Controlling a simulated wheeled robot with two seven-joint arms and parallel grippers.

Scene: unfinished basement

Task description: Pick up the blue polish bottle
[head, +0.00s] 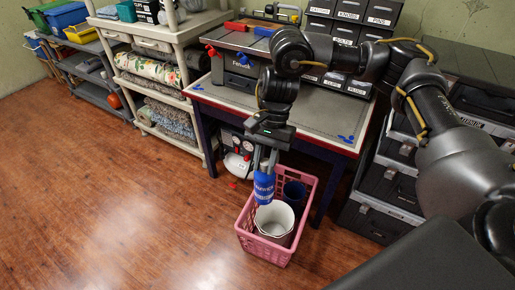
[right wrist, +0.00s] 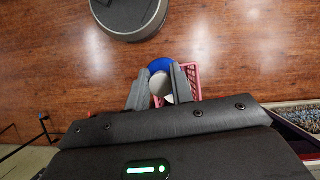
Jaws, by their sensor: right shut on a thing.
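The blue polish bottle (head: 264,188) hangs upright in my right gripper (head: 265,162), above a pink crate (head: 246,240). The fingers are closed around its upper part. In the right wrist view, my right gripper (right wrist: 160,83) has a finger on each side of the bottle, whose pale top and blue body (right wrist: 160,65) show between them. My left gripper is not in view.
The pink crate on the wooden floor holds a white bucket (head: 274,219) and a dark blue container (head: 294,192). A workbench (head: 330,143) stands behind it, with black drawer cases (head: 383,185) at right. Shelves (head: 150,85) stand at left. The floor at left is clear.

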